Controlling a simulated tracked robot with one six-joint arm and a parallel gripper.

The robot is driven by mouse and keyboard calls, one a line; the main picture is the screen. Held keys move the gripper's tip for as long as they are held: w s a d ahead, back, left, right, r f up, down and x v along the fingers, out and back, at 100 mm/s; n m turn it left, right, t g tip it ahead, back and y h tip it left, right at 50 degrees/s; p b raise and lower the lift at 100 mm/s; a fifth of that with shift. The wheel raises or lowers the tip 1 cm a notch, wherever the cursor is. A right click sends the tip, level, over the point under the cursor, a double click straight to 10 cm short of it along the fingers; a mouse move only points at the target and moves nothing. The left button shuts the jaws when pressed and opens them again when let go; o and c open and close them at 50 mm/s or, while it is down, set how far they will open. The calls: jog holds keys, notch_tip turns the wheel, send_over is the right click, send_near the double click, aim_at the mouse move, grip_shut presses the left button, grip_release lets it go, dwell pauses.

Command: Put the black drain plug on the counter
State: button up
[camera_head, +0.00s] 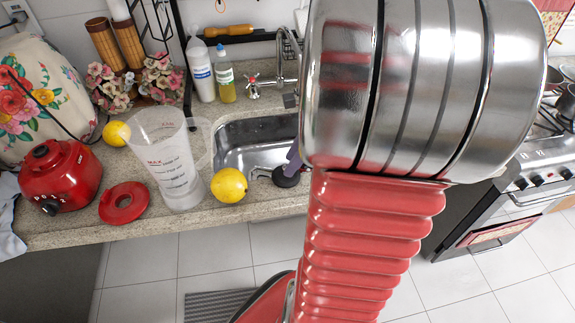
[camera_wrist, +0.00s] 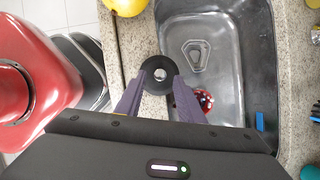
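The black drain plug (camera_wrist: 158,62) is a round black disc with a shiny metal centre. It sits between the purple fingertips of my gripper (camera_wrist: 160,88), which close in on its sides; I take it as held. In the wrist view it overlaps the front strip of the counter (camera_wrist: 146,30) and the sink's near rim. In the head view the plug (camera_head: 287,178) shows below a purple finger, beside the sink's front edge. The gap beneath it is hard to judge. My arm hides most of the gripper and the right part of the sink there.
The steel sink (camera_wrist: 235,65) holds a grey drain piece (camera_wrist: 196,55), a red-and-white item (camera_wrist: 204,99) and a blue item (camera_wrist: 260,121).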

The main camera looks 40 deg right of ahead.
jog(key=v, duration=0.9)
jog(key=shift+a, duration=0.1)
dwell(0.4)
jog(key=a+r+n+t+h, duration=0.1)
jog(key=a+n, duration=1.2)
jog(key=n, duration=0.1)
jog(key=a+r+n+t+h, duration=0.1)
jog(key=a+r+n+h, duration=0.1)
jog(key=a+n, duration=1.2)
jog(key=shift+r, duration=0.25)
jog(key=shift+d, duration=0.15)
jog(key=shift+c, duration=0.5)
